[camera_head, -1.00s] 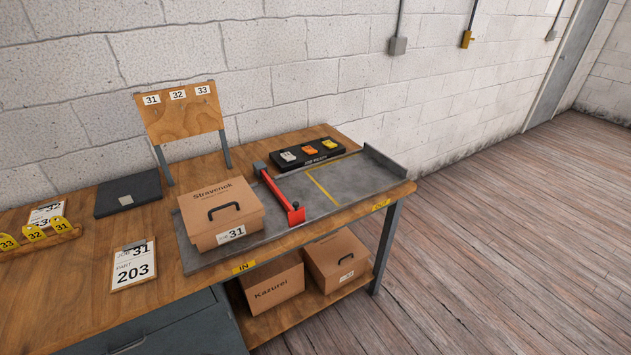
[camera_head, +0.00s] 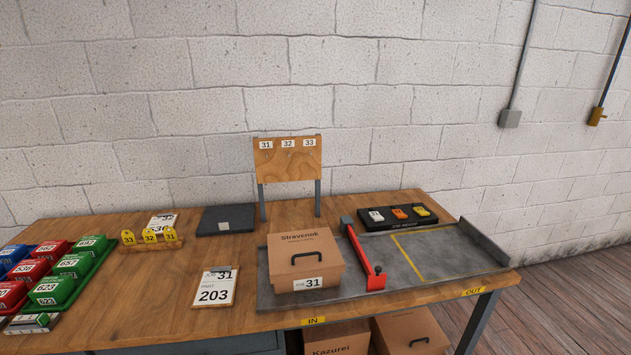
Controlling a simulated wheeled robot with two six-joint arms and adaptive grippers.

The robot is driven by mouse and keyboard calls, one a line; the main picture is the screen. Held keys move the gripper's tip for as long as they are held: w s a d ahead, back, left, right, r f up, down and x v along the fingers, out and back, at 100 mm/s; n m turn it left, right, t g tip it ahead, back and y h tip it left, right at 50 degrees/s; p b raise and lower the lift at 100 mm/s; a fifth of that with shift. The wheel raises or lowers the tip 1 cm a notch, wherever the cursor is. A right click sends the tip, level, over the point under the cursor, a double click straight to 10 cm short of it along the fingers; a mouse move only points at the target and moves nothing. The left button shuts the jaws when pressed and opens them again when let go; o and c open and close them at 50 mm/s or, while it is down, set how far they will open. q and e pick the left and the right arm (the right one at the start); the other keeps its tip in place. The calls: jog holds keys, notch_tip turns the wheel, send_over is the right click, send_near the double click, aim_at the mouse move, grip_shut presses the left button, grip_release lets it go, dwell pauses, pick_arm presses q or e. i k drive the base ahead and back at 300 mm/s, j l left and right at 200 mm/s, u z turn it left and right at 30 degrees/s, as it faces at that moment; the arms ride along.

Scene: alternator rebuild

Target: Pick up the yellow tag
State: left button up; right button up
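Three yellow tags stand in a row in a small wooden holder (camera_head: 152,245) at the left of the bench. They read 33 (camera_head: 128,238), 32 (camera_head: 150,236) and 31 (camera_head: 170,235) from left to right. A wooden board (camera_head: 288,160) on two posts at the back carries labels 31, 32 and 33, with no tags seen on it. A cardboard box (camera_head: 305,258) labelled Stravenok and 31 sits on the metal tray. Neither of my grippers is in view.
A red lever arm (camera_head: 362,255) crosses the tray. Coloured bins (camera_head: 75,265) fill the left end. A dark pad (camera_head: 227,220) and a black switch box (camera_head: 398,224) lie at the back.

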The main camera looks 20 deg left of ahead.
aim_at(171, 235)
jog(key=u, duration=1.85)
